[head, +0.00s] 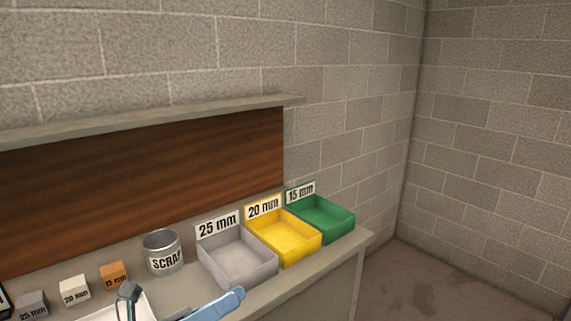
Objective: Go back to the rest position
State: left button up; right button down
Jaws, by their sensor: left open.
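My left gripper (129,298) shows only in part at the bottom edge of the head view, as a dark grey fingertip with a pale blue edge. It is open, and I see nothing held in it. It is in front of a white surface (100,313) on the bench, probably a tray, which the frame cuts off. My right gripper is not in view.
A grey 25 mm bin (262,273), yellow 20 mm bin (305,247) and green 15 mm bin (340,226) stand at the bench's right end, all apparently empty. A SCRAP can (164,262) and labelled blocks (75,290) stand left. A light blue piece (220,302) crosses the front edge.

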pick_arm(q)
jog(key=a+f+n+t+y, duration=0.35)
jog(key=f+n+y, duration=0.45)
jog(key=n, duration=0.5)
jog(key=a+f+n+t+y, duration=0.2)
jog(key=f+n+t+y, duration=0.3)
jog(key=f+n, duration=0.65)
jog(key=s+f+n+g+y, duration=0.3)
jog(key=s+f+n+g, duration=0.4)
jog(key=s+f+n, duration=0.2)
notch_tip(320, 180, down, 3)
jog(key=n, duration=0.3)
jog(key=shift+s+r+n+y+p, duration=0.15)
jog(key=shift+s+n+y+p, duration=0.15)
jog(key=shift+n+y, duration=0.1)
jog(key=shift+c, duration=0.4)
